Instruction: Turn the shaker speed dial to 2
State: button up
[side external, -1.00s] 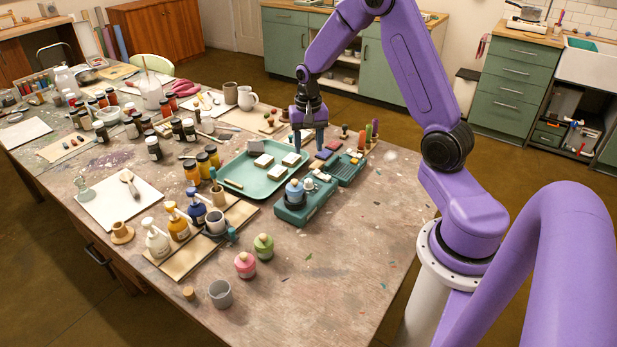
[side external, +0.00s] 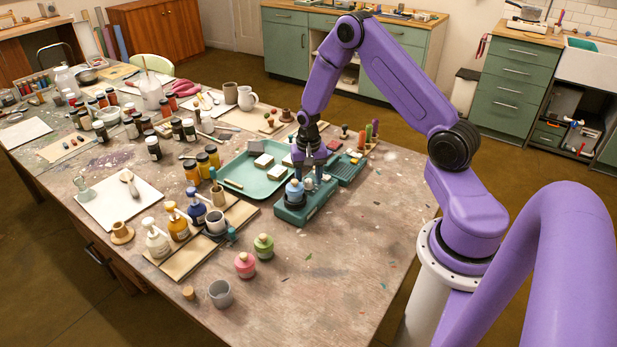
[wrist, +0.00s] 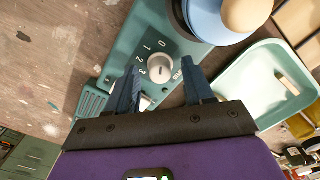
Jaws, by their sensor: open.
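The shaker (side external: 318,206) is a teal box on the table, with a blue jar (side external: 294,191) on its near left end. In the wrist view the shaker's teal top (wrist: 126,50) fills the middle, and the jar with its tan knob (wrist: 205,18) is at the top right. The pale speed dial (wrist: 160,68) has the marks 0, 1, 2 and 3 along its left side. Its pointer setting is too small to read. My gripper (side external: 309,178) is over the shaker, open. In the wrist view my gripper's two dark blue fingers (wrist: 160,84) stand apart on either side below the dial; contact cannot be told.
A mint tray (side external: 262,187) with pale blocks lies just left of the shaker. A ribbed teal piece (side external: 350,170) and upright coloured tools (side external: 368,131) stand behind it. The table's right side is clear.

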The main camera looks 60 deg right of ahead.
jog(key=shift+c, duration=0.3)
grip_shut()
jog(key=n, duration=1.1)
jog(key=shift+n, duration=2.3)
